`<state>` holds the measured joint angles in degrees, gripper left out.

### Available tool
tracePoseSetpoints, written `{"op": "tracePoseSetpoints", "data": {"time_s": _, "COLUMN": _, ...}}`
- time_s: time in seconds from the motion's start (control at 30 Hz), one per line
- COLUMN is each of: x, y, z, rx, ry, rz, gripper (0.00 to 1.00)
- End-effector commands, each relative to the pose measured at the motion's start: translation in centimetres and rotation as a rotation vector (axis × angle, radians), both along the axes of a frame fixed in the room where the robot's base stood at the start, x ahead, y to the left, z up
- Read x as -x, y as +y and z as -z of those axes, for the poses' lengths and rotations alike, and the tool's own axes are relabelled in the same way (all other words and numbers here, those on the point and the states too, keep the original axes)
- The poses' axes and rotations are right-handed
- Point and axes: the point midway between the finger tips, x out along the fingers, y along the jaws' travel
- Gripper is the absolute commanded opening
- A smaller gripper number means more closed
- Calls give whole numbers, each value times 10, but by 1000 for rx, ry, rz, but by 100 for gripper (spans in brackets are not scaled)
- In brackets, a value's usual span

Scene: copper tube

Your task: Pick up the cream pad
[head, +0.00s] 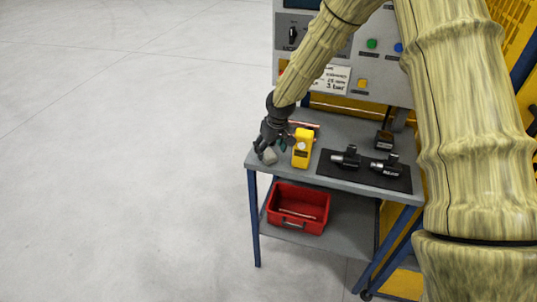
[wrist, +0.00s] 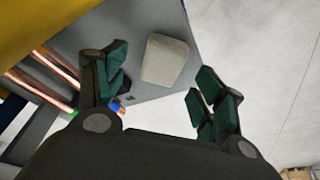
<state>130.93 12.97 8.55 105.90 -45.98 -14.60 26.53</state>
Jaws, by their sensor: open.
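The cream pad (wrist: 165,60) is a small rounded block lying on the grey table near its corner. In the wrist view it sits ahead of the fingertips, between the lines of the two fingers, nearer the left one. In the head view the pad (head: 270,156) shows at the table's left end, just below my gripper (head: 266,145). My gripper (wrist: 160,90) is open and empty, with dark green finger pads. No contact with the pad is visible. The exact height of the fingers above the table is hard to tell.
A yellow device (head: 303,148) stands close to the right of my gripper. Copper tubes (wrist: 48,75) lie beside the left finger. A black mat (head: 340,174) with two dark tools is farther right. A red bin (head: 298,207) sits on the lower shelf. The table's left edge is close.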

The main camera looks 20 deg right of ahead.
Motion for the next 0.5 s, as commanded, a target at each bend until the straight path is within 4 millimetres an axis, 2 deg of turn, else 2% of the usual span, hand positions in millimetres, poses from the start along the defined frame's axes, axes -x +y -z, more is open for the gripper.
{"op": "tracePoseSetpoints", "data": {"time_s": 0.3, "x": -5, "y": 3, "z": 26, "rx": 0, "ry": 1, "rz": -1, "gripper": 70}}
{"op": "tracePoseSetpoints", "data": {"time_s": 0.5, "x": -6, "y": 4, "z": 30, "rx": -1, "ry": -1, "rz": 0, "gripper": 70}}
